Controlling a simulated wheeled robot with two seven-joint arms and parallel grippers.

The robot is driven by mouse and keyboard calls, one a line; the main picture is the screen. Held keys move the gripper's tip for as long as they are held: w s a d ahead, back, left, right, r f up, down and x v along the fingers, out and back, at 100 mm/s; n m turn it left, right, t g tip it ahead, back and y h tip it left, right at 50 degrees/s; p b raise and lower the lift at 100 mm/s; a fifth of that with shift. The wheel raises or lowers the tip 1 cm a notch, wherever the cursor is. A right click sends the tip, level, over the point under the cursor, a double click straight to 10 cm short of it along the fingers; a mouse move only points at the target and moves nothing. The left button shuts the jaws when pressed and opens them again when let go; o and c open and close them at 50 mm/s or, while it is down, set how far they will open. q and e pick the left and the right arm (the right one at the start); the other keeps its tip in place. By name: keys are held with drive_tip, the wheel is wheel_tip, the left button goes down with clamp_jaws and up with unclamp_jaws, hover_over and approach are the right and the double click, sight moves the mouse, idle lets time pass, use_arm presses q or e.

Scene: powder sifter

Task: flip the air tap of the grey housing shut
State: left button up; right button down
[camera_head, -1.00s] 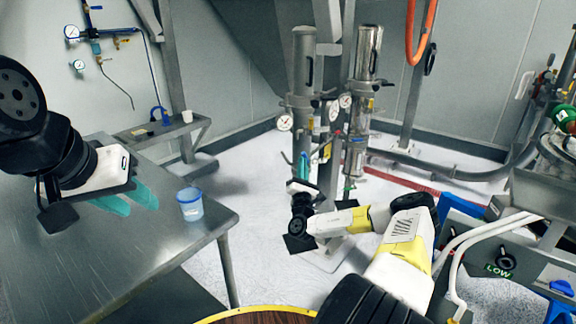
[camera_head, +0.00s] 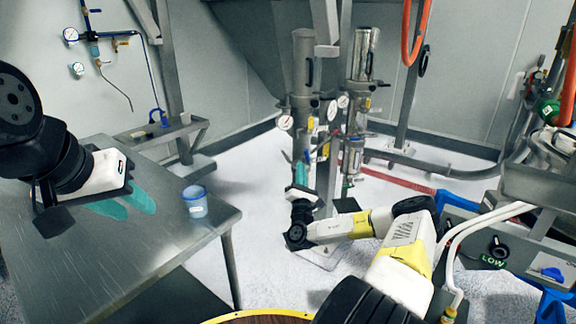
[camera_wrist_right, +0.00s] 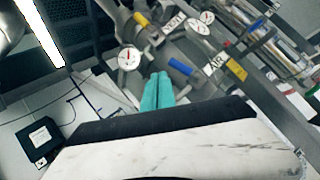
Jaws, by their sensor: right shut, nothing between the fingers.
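The grey housing (camera_head: 303,75) is the dull upright cylinder at the picture's middle, left of a shinier one. Its valves and gauges sit below it. My right gripper (camera_head: 300,165) is low in front of that valve area, with its teal fingers together, pointing up and empty. In the right wrist view the shut fingertips (camera_wrist_right: 158,78) are just left of a blue tap handle (camera_wrist_right: 180,66); contact cannot be told. Yellow handles (camera_wrist_right: 237,70) and AIR labels (camera_wrist_right: 215,63) are nearby. Which handle belongs to the grey housing is unclear.
The shiny cylinder (camera_head: 364,60) stands close to the right of the grey housing. Round gauges (camera_wrist_right: 129,58) crowd the valves. A steel table (camera_head: 75,255) with a blue-rimmed cup (camera_head: 194,200) is at left. A red hose (camera_head: 400,179) lies behind; a control panel (camera_head: 520,255) is at right.

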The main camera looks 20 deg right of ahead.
drive_tip(key=s+a+f, duration=0.1)
drive_tip(key=s+a, duration=0.3)
drive_tip(key=s, duration=0.3)
drive_tip(key=shift+s, duration=0.25)
drive_tip(key=shift+a, duration=0.1)
